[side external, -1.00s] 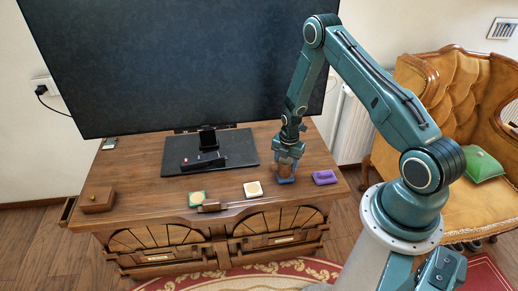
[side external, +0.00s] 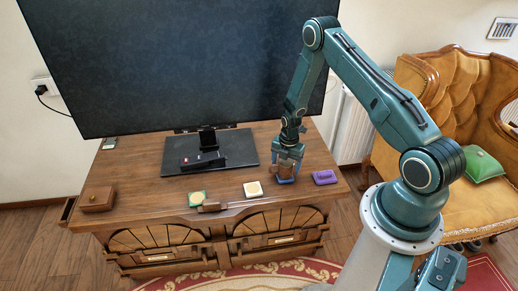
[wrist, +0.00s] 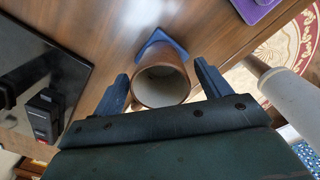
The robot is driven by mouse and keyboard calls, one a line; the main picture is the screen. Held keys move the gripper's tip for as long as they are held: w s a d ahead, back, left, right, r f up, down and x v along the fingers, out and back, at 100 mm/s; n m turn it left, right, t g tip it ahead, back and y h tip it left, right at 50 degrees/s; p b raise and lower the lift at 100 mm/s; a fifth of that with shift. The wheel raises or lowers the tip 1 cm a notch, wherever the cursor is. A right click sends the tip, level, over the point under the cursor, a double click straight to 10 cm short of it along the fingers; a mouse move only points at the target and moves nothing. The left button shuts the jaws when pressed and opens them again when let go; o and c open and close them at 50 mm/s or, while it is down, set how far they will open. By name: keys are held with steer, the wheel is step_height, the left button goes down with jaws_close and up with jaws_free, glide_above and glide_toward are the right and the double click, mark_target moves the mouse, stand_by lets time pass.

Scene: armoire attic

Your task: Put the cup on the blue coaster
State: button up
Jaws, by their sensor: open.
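The brown cup (side external: 286,171) stands upright on the blue coaster (side external: 286,181) near the right end of the cabinet top. The wrist view looks down into the open mouth of the cup (wrist: 160,82), with a corner of the blue coaster (wrist: 163,40) showing beyond it. My gripper (side external: 287,163) is right over the cup. In the wrist view the fingers of my gripper (wrist: 162,88) are open, one on each side of the cup, with a gap on both sides. Much of the coaster is hidden by the cup.
A purple object (side external: 324,177) lies just right of the coaster. A white coaster (side external: 253,189), a green coaster (side external: 197,198) and a small brown block (side external: 209,206) lie to the left along the front edge. The monitor stand (side external: 240,148) is behind left. A wooden box (side external: 97,199) stands far left.

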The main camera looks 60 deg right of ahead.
steer(key=shift+r, duration=0.15)
step_height(320, 180, up, 12)
steer(key=shift+s, duration=0.15)
stand_by(0.6)
stand_by(0.5)
steer(key=s+a+r+m+t, duration=0.15)
steer(key=a+r+m, duration=0.3)
steer(key=r, duration=0.75)
steer(key=s+a+r+m+t, duration=0.15)
steer(key=a+r+m, duration=0.35)
steer(key=r, duration=0.7)
steer(key=s+a+r+m+t, duration=0.1)
steer(key=s+a+r+m, duration=0.4)
steer(key=s, duration=0.4)
steer(key=s+a+r+m+t, duration=0.1)
steer(key=s+a+r+m, duration=0.4)
steer(key=s, duration=0.4)
steer(key=shift+a+r, duration=0.15)
steer(key=shift+a, duration=0.2)
